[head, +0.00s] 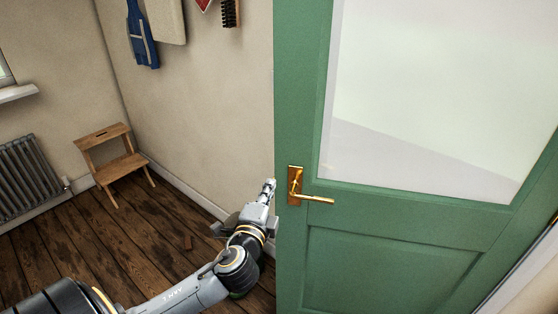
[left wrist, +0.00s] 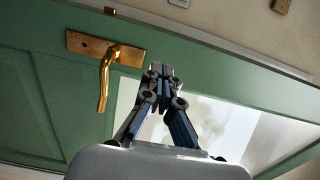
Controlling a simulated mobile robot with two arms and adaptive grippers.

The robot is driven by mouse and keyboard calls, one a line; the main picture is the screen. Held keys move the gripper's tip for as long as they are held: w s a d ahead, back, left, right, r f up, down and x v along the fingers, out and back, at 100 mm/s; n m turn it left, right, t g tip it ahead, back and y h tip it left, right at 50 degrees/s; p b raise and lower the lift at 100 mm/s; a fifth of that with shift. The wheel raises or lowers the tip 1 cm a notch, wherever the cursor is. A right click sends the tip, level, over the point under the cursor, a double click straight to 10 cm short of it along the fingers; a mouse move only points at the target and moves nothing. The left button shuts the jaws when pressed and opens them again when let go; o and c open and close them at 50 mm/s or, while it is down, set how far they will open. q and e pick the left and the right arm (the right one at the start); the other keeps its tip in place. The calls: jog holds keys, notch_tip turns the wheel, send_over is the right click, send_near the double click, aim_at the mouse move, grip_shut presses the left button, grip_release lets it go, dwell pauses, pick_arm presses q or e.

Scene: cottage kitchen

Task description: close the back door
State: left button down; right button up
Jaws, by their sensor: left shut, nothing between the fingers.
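The back door (head: 390,255) is green with a large glass pane (head: 430,100) and fills the right half of the head view. Its free edge is on the left and stands out in front of the beige wall, so the door looks ajar. A brass lever handle (head: 296,186) sits near that edge. My left gripper (head: 270,184) is shut and empty, just left of the door edge at about handle height. In the left wrist view the fingertips (left wrist: 162,72) are in front of the door, right of the handle (left wrist: 104,75). I cannot tell whether they touch it. My right gripper is not in view.
A wooden step stool (head: 118,165) stands by the wall at the left, beside a grey radiator (head: 25,175). The plank floor (head: 80,240) between is mostly clear.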

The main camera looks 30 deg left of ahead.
aim_at(281, 158)
pick_arm(q)
jog(key=p+x, duration=0.2)
jog(key=x, duration=0.7)
jog(key=shift+w+a+p, duration=0.1)
jog(key=shift+w+p, duration=0.25)
jog(key=shift+p, duration=0.05)
jog(key=shift+w+a+f, duration=0.1)
jog(key=shift+w+a, duration=0.05)
jog(key=shift+w, duration=0.25)
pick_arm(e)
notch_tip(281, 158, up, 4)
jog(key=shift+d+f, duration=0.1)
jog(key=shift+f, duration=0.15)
pick_arm(q)
jog(key=shift+w+a, duration=0.1)
